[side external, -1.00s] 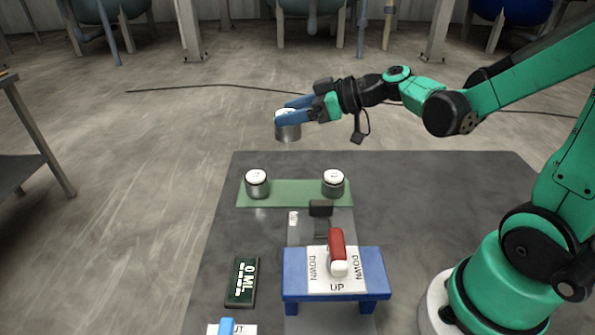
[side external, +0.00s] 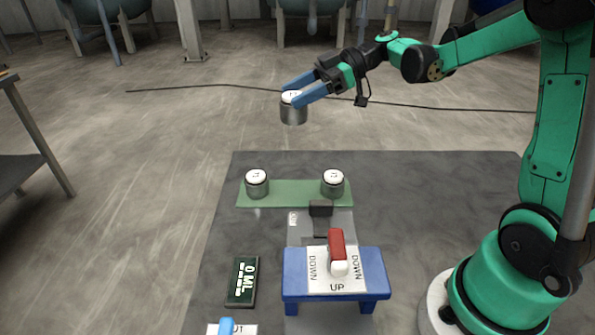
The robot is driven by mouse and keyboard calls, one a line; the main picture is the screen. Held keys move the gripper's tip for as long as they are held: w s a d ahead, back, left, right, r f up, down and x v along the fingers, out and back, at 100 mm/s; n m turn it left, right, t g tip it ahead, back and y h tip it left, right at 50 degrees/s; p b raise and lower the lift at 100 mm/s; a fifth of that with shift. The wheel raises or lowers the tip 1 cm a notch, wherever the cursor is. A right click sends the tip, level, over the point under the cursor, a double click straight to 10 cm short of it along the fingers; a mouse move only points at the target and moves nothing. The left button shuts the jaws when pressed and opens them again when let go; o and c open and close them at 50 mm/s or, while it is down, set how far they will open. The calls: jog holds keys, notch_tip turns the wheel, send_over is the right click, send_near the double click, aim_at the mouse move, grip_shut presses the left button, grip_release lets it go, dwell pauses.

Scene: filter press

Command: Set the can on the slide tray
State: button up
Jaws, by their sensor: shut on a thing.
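My gripper (side external: 303,91) is shut on a can (side external: 294,112) with a grey metal side and a white top. It holds the can upright in the air, above and beyond the green strip. Two similar cans stand on the green strip (side external: 295,193): a left can (side external: 257,184) and a right can (side external: 333,183). A grey plate that looks like the slide tray (side external: 303,228) lies in front of the strip, with a black block (side external: 320,208) at its far end. The blue stand hides part of the track nearer the camera.
A blue stand (side external: 375,275) carries a red-handled lever (side external: 337,252) on a plate marked UP and DOWN. A dark display (side external: 242,282) reads 0 ML. A blue switch (side external: 227,326) is at the bottom edge. The dark table (side external: 430,200) is clear right of the strip.

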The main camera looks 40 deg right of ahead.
notch_tip(320, 180, down, 17)
jog(key=shift+r, duration=0.15)
dwell(0.5)
jog(key=o, duration=1.4)
